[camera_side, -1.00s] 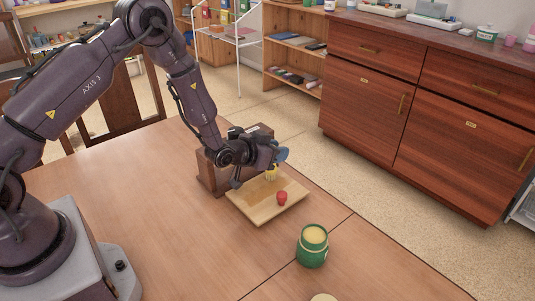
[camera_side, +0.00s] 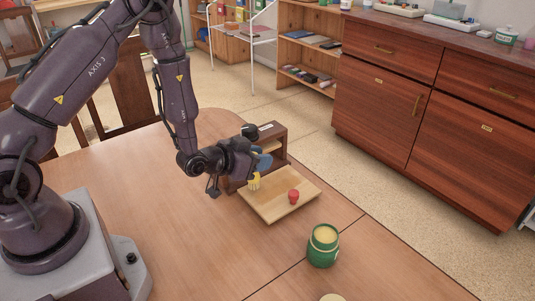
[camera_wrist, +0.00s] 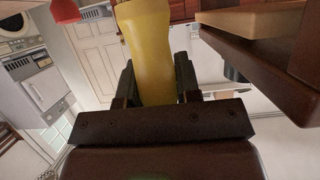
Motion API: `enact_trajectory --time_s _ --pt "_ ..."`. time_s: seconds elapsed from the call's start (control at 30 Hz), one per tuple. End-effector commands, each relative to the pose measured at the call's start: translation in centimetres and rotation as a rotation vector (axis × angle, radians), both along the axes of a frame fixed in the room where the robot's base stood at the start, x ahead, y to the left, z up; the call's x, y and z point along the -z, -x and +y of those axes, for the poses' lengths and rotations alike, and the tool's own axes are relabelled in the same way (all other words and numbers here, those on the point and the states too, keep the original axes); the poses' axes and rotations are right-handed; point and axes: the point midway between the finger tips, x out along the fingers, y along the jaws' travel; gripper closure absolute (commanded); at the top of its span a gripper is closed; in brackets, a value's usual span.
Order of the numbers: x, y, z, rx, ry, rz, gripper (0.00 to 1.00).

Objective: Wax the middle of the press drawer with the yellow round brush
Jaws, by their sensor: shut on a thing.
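The press (camera_side: 278,142) is a dark wooden box on the table. Its pale drawer (camera_side: 275,208) lies out in front, with a red knob (camera_side: 293,196) on it. My gripper (camera_side: 252,168) is shut on the yellow round brush (camera_side: 254,183), low over the drawer's left back part. Whether the bristles touch the wood cannot be told. The wrist view shows the yellow brush (camera_wrist: 150,50) between my fingers, the red knob (camera_wrist: 65,11) at upper left and pale wood (camera_wrist: 258,22) at upper right. A green jar (camera_side: 323,247) with yellow wax stands in front of the drawer.
A pale round lid (camera_side: 333,297) is cut off at the bottom edge. The tabletop (camera_side: 200,240) left of the jar is clear. Red-brown cabinets (camera_side: 450,130) and open shelves (camera_side: 308,50) stand beyond the table.

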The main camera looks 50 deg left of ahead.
Motion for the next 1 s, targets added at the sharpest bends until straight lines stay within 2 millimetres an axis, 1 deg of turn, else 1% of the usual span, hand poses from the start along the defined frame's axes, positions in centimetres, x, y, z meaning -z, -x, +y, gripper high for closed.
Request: enact_trajectory --time_s 0.2,0.23,0.3,1.0 --pt "0.0 2.0 0.0 0.000 0.000 0.001 0.93" --pt "-0.1 1.9 0.0 0.000 -0.001 -0.001 0.93" --pt "0.1 1.0 0.0 0.000 -0.001 -0.003 0.93" --pt "1.4 -5.5 0.0 0.001 0.000 -0.002 0.93"
